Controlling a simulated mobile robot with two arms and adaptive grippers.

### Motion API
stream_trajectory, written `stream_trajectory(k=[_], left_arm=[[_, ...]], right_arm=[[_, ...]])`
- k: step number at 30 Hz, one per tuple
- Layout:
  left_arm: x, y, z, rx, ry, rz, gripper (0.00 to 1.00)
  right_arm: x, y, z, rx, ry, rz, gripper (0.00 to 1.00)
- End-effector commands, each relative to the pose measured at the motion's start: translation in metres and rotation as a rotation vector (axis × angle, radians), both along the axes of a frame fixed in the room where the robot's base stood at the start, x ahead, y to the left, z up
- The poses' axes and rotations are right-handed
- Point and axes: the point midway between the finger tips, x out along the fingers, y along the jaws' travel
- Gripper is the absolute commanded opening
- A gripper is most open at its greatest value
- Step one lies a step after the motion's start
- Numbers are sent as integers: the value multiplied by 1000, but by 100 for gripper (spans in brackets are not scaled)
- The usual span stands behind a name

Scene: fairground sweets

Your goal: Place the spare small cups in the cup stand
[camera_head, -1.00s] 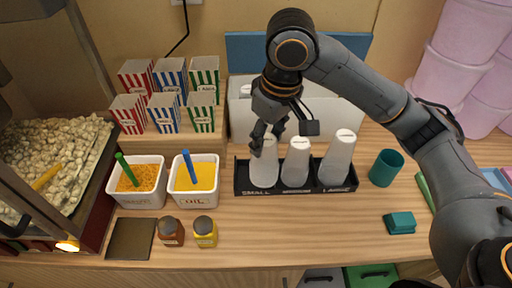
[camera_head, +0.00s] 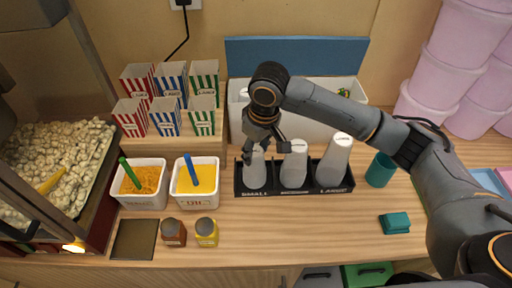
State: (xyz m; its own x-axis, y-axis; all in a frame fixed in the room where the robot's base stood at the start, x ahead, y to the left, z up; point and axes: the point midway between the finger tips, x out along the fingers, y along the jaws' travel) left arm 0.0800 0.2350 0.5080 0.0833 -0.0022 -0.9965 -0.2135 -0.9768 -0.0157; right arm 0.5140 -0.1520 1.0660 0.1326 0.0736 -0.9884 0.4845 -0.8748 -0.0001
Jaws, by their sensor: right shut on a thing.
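The black cup stand (camera_head: 295,193) sits on the wooden counter, with compartments labelled SMALL at left and LARGE at right. White cups stand upside down in it: a small stack (camera_head: 254,175) in the SMALL compartment, a middle stack (camera_head: 293,168) and a taller large stack (camera_head: 334,163). My right gripper (camera_head: 262,154) is over the left compartment, shut on the top of the small stack. Its fingers partly hide that top. I cannot tell whether the held cups rest fully on those below. My left gripper is not in view.
A white bin (camera_head: 300,129) with a blue lid (camera_head: 296,55) stands behind the stand. A teal cup (camera_head: 380,170) and teal block (camera_head: 395,223) are to the right. Striped popcorn boxes (camera_head: 165,100), an orange tub (camera_head: 143,184) and a yellow tub (camera_head: 195,184) are left.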

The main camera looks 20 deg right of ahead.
Motion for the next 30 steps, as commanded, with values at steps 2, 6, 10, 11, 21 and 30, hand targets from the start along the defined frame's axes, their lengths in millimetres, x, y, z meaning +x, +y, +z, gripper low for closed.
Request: stream_trajectory(k=[2, 6, 10, 11, 21, 30], left_arm=[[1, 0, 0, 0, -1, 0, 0], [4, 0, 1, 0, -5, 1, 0], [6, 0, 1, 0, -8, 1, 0], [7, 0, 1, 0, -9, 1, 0], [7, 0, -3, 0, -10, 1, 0], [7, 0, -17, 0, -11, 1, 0]], right_arm=[[0, 0, 0, 0, -1, 0, 0], [0, 0, -2, 1, 0, 0, 59], [0, 0, -2, 1, 0, 0, 70], [0, 0, -2, 1, 0, 0, 70], [0, 0, 8, 3, -4, -1, 70], [-8, -4, 68, 2, -7, 1, 70]])
